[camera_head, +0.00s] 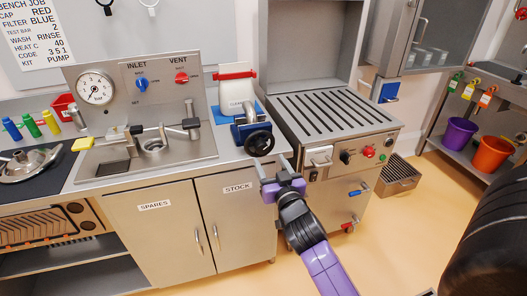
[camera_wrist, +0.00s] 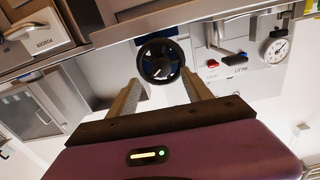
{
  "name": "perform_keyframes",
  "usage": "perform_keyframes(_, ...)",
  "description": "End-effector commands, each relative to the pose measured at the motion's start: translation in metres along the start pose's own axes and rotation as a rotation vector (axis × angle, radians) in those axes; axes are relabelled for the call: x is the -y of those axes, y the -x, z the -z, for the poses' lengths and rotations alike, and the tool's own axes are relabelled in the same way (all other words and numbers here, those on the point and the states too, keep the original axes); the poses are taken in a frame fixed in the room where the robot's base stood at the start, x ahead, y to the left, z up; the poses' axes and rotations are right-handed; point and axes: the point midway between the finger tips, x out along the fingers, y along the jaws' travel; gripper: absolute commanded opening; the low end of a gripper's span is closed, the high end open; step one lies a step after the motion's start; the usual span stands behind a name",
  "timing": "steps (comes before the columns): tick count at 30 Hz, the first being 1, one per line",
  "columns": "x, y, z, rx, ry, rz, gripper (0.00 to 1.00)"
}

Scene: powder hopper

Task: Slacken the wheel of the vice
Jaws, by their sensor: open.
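The vice (camera_head: 246,128) is blue and stands at the front right of the counter. Its black handwheel (camera_head: 259,143) faces out over the counter's front edge. A white container (camera_head: 236,92) with a red bar across its top stands behind it. My gripper (camera_head: 267,172) is below and in front of the wheel, with its jaws apart and empty. In the wrist view the wheel (camera_wrist: 159,62) shows ahead, between and beyond the two fingertips (camera_wrist: 160,88). The fingers do not appear to touch the wheel.
The powder hopper machine (camera_head: 320,110) with a slatted top stands right of the counter. Cupboard doors marked SPARES (camera_head: 158,235) and STOCK (camera_head: 236,215) are below. A gauge panel (camera_head: 135,90) with blue and red knobs is at left. Open floor lies at front right.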

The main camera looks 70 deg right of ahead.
Motion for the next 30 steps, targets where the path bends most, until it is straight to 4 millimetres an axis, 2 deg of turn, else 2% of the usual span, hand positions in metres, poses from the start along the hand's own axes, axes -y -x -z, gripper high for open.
perform_keyframes(6, 0.002, -0.035, 0.003, 0.0, -0.003, 0.004, 0.58)
perform_keyframes(12, 0.002, -0.057, 0.002, 0.001, -0.001, 0.005, 0.58)
perform_keyframes(24, 0.002, -0.063, 0.0, 0.0, -0.001, 0.005, 0.58)
perform_keyframes(30, 0.002, -0.063, 0.0, 0.0, -0.001, 0.005, 0.19)
